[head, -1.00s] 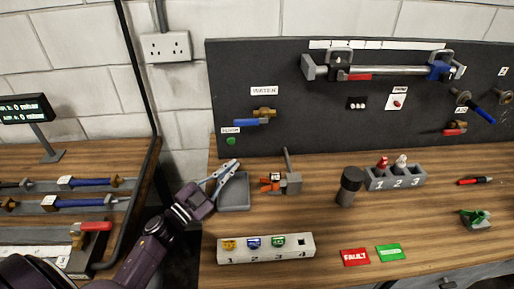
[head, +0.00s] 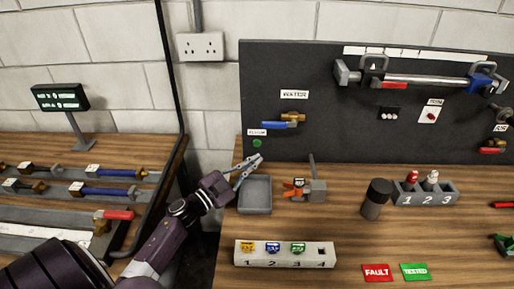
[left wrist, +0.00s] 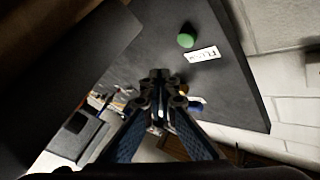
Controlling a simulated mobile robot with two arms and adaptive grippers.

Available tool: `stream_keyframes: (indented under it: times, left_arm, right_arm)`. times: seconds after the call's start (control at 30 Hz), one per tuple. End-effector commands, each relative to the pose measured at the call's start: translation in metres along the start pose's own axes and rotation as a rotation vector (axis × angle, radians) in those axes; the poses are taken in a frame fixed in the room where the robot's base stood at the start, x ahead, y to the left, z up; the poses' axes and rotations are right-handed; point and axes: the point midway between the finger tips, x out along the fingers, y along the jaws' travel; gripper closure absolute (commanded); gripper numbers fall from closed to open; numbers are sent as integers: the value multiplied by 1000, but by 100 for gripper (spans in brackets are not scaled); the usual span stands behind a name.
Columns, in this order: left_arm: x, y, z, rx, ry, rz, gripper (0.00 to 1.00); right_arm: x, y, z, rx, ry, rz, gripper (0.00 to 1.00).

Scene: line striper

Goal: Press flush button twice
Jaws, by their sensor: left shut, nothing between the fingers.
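The green flush button (head: 257,143) sits low on the left edge of the dark panel (head: 310,130), under a small white label (head: 257,132). It also shows in the left wrist view (left wrist: 185,40), beside its label (left wrist: 202,54). My left gripper (head: 254,160) is shut and empty, just below the button and in front of the panel's lower left corner. In the left wrist view its fingertips (left wrist: 158,76) are apart from the button in the picture. I cannot tell their exact distance from the panel. My right gripper is not in view.
A grey tray (head: 255,209) lies right below my left gripper. A clamp-like device (head: 305,190), a black cylinder (head: 376,199) and a numbered white block (head: 285,254) stand on the wooden bench. A blue-handled valve (head: 282,123) juts from the panel right of the button.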

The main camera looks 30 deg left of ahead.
Motion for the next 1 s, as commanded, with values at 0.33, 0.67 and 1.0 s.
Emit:
stream_keyframes:
  times: [0.33, 0.67, 1.0]
  left_arm:
    - [27, -19, 20, 1, 1, 0, 100]
    - [31, -23, 22, 0, 0, -1, 100]
    - [31, -23, 22, 0, 0, 0, 100]
  right_arm:
    - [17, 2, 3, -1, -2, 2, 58]
    - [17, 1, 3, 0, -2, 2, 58]
    - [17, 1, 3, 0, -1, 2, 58]
